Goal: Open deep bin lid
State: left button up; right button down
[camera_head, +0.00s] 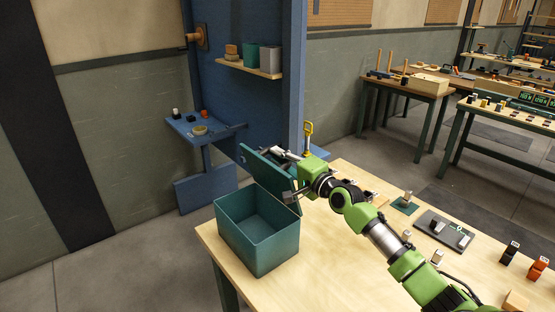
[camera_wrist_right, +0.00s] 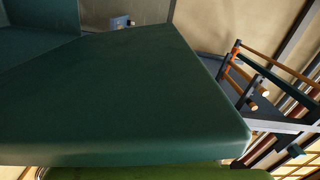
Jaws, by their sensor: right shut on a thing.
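The deep bin (camera_head: 252,240) is a teal open-topped box on the near left corner of the wooden table, and its inside shows empty. Its teal lid (camera_head: 258,165) stands raised and tilted at the bin's back edge. My right gripper (camera_head: 281,173) is at the lid's right side, shut on the lid, with a finger on either side of it. In the right wrist view the lid (camera_wrist_right: 130,95) fills much of the picture as a broad green panel; the fingertips are hard to make out there. My left gripper is not in view.
The wooden table (camera_head: 325,262) has bare room right of the bin. A grey tray (camera_head: 444,232) and several small blocks lie farther right. A blue post (camera_head: 295,75) and a wall shelf (camera_head: 250,68) with containers stand behind the bin.

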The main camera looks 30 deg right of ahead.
jog(key=shift+d, duration=0.15)
jog(key=c, duration=2)
grip_release()
jog(key=shift+o, duration=0.2)
jog(key=shift+s+f, duration=0.1)
jog(key=shift+s, duration=0.45)
jog(key=s, duration=1.1)
jog(key=shift+d, duration=0.45)
